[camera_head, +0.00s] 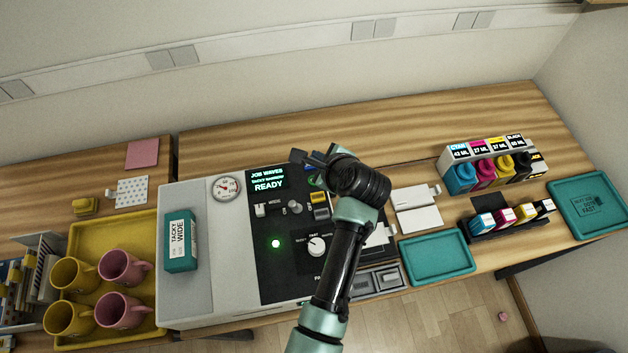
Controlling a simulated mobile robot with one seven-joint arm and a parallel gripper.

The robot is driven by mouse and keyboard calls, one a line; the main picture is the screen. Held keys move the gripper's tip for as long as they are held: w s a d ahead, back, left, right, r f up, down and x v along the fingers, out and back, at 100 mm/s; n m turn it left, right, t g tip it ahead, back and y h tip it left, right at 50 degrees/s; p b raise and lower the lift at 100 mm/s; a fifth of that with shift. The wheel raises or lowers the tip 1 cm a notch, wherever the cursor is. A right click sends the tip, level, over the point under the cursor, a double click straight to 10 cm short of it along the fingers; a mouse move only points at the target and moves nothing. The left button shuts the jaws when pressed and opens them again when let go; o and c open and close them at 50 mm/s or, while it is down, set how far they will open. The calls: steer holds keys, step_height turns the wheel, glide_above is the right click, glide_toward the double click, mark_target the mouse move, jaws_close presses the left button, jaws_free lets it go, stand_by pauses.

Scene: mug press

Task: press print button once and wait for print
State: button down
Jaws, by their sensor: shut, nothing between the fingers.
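The grey mug press (190,290) stands on the wooden counter with a black control panel (272,285). Its display (268,179) reads "JOB WAVES", "READY", with a small middle line that looks like "TACKY NARROW". A green round control (314,181) shows partly at the panel's upper right, beside my gripper; I cannot read whether it is the print button. A green lamp (276,243) glows lower on the panel. My gripper (304,156) is shut and empty over the panel's upper right edge. Whether it touches anything is unclear. My arm hides the panel's right side.
A yellow tray (146,226) with yellow and pink mugs stands left. A teal "TACKY WIDE" box (180,241) sits on the press's left part. Right are an empty teal tray (437,257), ink bottles in a rack (490,150), ink cartridges, and another teal tray (590,207).

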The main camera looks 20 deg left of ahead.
step_height(320, 180, down, 5)
steer(key=b, duration=0.4)
steer(key=shift+b, duration=0.35)
steer(key=shift+f+b, duration=0.55)
steer(key=shift+f, duration=0.5)
stand_by(0.6)
steer(key=shift+f, duration=0.45)
